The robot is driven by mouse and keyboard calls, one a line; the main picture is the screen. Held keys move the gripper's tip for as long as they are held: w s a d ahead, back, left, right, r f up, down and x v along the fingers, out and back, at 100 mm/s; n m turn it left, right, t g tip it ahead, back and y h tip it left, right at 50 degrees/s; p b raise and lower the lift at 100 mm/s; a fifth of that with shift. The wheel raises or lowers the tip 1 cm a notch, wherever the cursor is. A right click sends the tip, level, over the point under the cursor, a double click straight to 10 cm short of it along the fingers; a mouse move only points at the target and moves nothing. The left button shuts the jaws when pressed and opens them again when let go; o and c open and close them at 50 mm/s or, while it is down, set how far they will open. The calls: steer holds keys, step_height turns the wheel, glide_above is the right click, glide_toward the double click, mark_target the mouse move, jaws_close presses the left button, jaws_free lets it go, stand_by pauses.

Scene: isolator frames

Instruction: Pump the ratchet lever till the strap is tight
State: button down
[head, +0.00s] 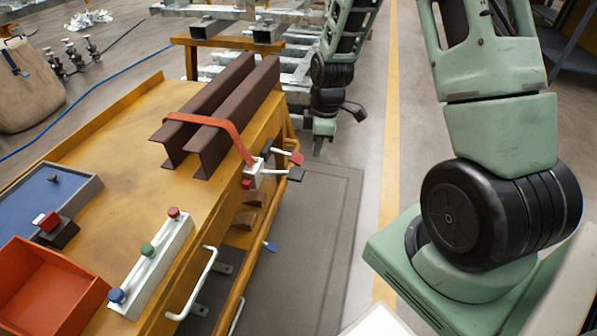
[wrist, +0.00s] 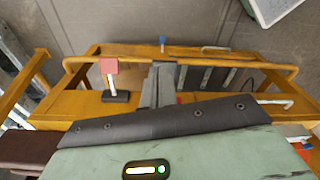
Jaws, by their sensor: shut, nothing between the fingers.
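An orange-red strap (head: 222,128) runs over two brown steel channels (head: 205,130) and down to the white ratchet body (head: 260,176) at the yellow cart's right edge. A white lever with a red end (head: 296,158) sticks out rightward from it, with a dark piece just below. In the wrist view, a red-ended lever (wrist: 109,68) stands left of my fingers. My gripper (head: 318,148) hangs right of the cart, apart from the lever. In the wrist view my gripper (wrist: 160,85) is shut and empty. The ratchet body is hidden there.
The yellow cart (head: 130,130) also carries a button box (head: 152,265), an orange-red bin (head: 45,295) and a blue tray (head: 45,195). A white handle (head: 196,285) and a blue-ended lever (head: 270,246) stick out at its side. The floor right of the cart is open.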

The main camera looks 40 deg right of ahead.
step_height(320, 180, up, 8)
steer(key=p, duration=0.1)
steer(key=shift+s+d, duration=0.25)
steer(key=shift+d, duration=0.1)
stand_by(0.8)
steer(key=s+a+r, duration=0.2)
steer(key=s+a, duration=0.1)
steer(key=a, duration=0.4)
steer(key=s+a+r+m, duration=0.1)
steer(key=s+a+r, duration=0.1)
steer(key=a, duration=0.4)
steer(key=s+a+r, duration=0.3)
steer(key=a, duration=0.4)
steer(key=s+a+r+m, duration=0.1)
steer(key=s+a, duration=0.3)
steer(key=s, duration=0.3)
steer(key=s+a+r+m, duration=0.1)
steer(key=s+a+r, duration=0.1)
steer(key=s+a, duration=0.35)
step_height(320, 180, up, 15)
steer(key=s+d+p, duration=0.1)
steer(key=p, duration=1.5)
steer(key=shift+s+d+r+g, duration=0.15)
steer(key=shift+d+g, duration=0.25)
